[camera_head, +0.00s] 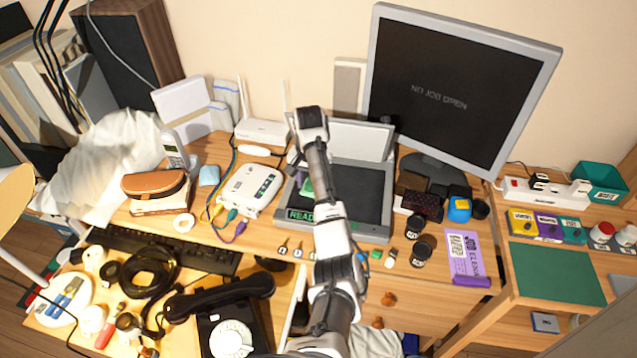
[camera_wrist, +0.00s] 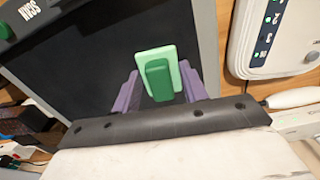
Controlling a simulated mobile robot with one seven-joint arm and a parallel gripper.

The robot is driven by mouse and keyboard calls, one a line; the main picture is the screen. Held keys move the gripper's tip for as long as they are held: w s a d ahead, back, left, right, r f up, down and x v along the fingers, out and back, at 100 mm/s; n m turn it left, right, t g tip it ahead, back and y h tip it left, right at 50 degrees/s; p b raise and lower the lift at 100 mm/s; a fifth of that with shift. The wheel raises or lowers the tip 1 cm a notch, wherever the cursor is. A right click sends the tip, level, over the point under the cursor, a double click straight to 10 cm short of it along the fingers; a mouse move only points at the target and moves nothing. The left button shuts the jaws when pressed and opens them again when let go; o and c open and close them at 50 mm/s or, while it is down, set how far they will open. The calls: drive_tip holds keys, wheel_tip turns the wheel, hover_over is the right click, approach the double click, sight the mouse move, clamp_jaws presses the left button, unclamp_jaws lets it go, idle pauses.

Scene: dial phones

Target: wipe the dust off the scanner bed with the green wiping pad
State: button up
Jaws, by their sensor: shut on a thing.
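The scanner bed (camera_head: 363,188) is a dark flat panel in a grey frame in the middle of the desk, with its pale lid raised behind it. It also fills much of the wrist view (camera_wrist: 85,70). The green wiping pad (camera_wrist: 158,62) has a light green base and a darker green grip block. My gripper (camera_wrist: 160,88) has purple fingers and is shut on the pad's grip block, over the bed. In the head view the pad (camera_head: 306,188) shows beside my arm at the bed's left part. I cannot tell whether the pad touches the bed. No dust is clearly visible; my arm covers part of the bed.
A white router box (camera_head: 250,188) stands just left of the scanner. Dark jars (camera_head: 420,252) and a purple packet (camera_head: 466,257) lie to its right. A monitor (camera_head: 455,85) stands behind right. A black dial phone (camera_head: 230,325) and keyboard (camera_head: 160,250) are at front left.

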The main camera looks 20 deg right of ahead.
drive_tip(key=shift+w+a, duration=0.15)
drive_tip(key=shift+a, duration=0.05)
drive_tip(key=shift+d+r, duration=0.2)
drive_tip(key=shift+r, duration=1.8)
drive_tip(key=shift+a+r, duration=0.15)
drive_tip(key=shift+r, duration=0.9)
drive_tip(key=shift+r, duration=1.5)
